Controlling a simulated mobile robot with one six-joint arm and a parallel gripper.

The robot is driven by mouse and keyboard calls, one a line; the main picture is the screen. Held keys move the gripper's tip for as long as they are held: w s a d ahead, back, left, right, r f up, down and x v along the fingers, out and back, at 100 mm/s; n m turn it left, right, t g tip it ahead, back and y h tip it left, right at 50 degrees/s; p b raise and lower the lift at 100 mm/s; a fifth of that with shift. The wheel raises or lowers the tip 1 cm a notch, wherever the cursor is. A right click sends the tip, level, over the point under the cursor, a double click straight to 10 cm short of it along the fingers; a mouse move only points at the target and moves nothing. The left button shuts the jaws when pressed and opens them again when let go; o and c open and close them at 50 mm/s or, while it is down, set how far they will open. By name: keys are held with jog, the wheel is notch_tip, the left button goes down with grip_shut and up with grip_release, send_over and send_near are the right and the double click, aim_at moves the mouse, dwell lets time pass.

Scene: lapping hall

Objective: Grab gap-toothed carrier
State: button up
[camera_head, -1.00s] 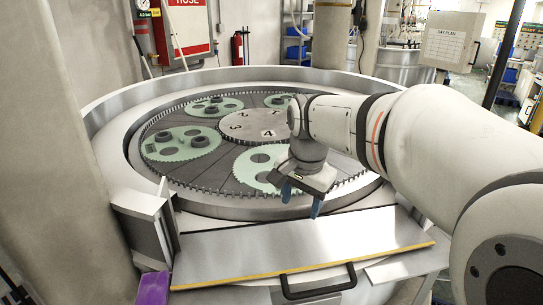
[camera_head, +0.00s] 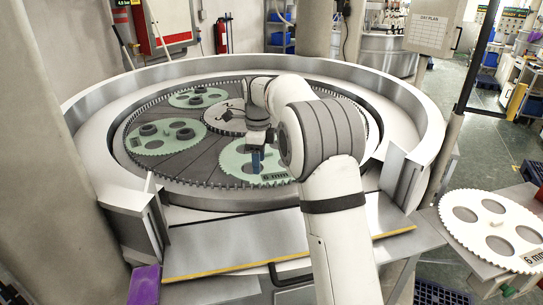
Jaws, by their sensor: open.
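Several pale green toothed carriers lie on the dark round plate of the lapping machine. One is at the back left (camera_head: 183,101), one at the left (camera_head: 137,146), and a front carrier (camera_head: 236,158) marked "6 mm" is partly hidden by my arm. My gripper (camera_head: 257,161), with blue fingers, is open and points down over the front carrier. I cannot tell whether the fingers touch it. A white toothed carrier (camera_head: 467,215), also marked "6 mm", lies at the right. I cannot make out a tooth gap on any of them.
The machine's raised metal rim (camera_head: 92,115) surrounds the plate. A sloping front panel (camera_head: 235,245) with a yellow edge and a black handle stands before it. A purple block (camera_head: 145,285) sits at the front left.

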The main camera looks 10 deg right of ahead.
aim_at(259, 178)
jog(key=shift+d+f+p, duration=0.1)
jog(key=shift+f+p, duration=0.5)
jog(key=shift+f, duration=1.7)
jog(key=c, duration=1)
jog(key=shift+w+r, duration=0.1)
jog(key=shift+r, duration=0.05)
jog(key=shift+c, duration=0.7)
